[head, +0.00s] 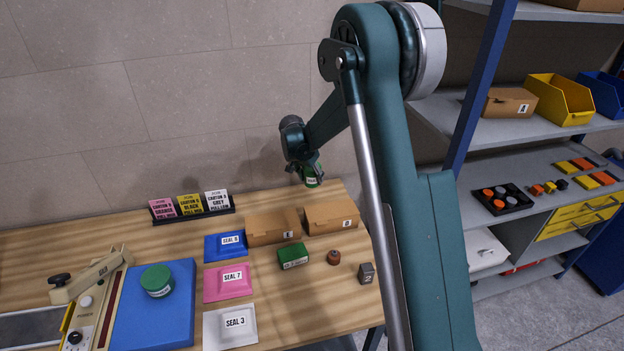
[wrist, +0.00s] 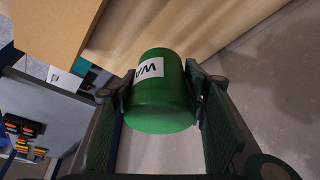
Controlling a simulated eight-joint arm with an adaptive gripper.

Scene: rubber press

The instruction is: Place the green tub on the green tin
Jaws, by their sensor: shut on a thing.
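My gripper (head: 306,167) is shut on a green tub (head: 311,181) near the back right edge of the wooden table. In the wrist view, the tub (wrist: 160,100) is a green cylinder with a white label starting "WA", and the fingers (wrist: 160,92) press it from both sides. It appears tilted in that view. A green box with a label (head: 293,256) lies mid-table. A round green container with a white label (head: 158,280) stands on the blue mat. I cannot tell which of these is the green tin.
Cartons E (head: 272,228) and B (head: 331,216) stand below my gripper in the picture. Seal cards (head: 230,284), a brown knob-like item (head: 333,257) and a grey cube (head: 366,273) lie around the green box. A press (head: 93,290) stands left; shelves (head: 540,150) stand right.

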